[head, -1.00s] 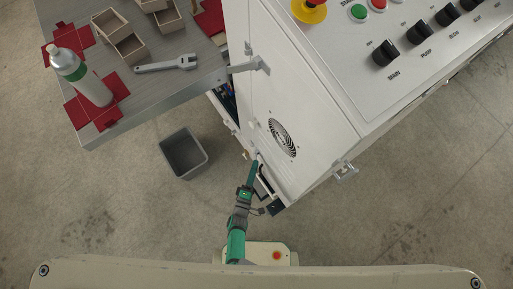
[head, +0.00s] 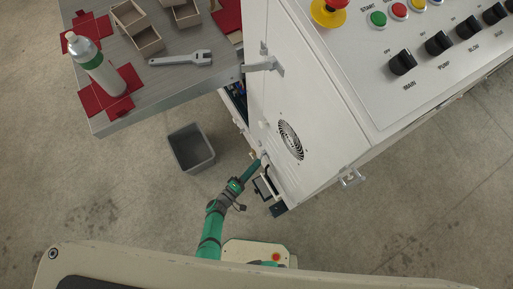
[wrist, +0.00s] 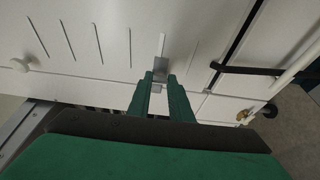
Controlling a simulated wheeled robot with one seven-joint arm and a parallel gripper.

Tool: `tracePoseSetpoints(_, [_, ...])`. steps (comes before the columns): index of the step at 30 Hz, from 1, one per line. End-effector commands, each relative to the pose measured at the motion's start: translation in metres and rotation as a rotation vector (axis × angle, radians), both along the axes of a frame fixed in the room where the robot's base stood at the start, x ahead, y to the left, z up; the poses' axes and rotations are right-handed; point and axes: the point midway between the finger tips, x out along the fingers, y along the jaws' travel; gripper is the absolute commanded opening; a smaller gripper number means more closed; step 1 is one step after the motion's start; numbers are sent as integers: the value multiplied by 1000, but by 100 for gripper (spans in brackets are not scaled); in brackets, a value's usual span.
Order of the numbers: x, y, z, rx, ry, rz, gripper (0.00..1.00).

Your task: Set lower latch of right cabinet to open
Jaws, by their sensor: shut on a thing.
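The white cabinet (head: 285,100) with a round fan grille stands right of centre in the head view. Its white slotted panel (wrist: 85,30) fills the top of the wrist view. A small grey latch (wrist: 161,46) sits on this panel, its handle between my fingertips. My gripper (wrist: 160,79) is shut on the latch; the fingers partly hide it. In the head view my gripper (head: 264,161) reaches the cabinet's lower side, where the latch is too small to make out.
A black bar (wrist: 248,71) and a white knob (wrist: 20,65) stick out from the cabinet face. A grey bin (head: 191,148) stands on the floor to the left. A table (head: 135,105) holds a bottle, wrench and boxes.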

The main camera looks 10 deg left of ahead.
Motion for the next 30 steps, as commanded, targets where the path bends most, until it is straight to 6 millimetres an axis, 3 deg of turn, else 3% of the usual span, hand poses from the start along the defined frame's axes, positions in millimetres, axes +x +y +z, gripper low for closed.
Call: tracePoseSetpoints(30, [9,15,-1,2,3,-232,0])
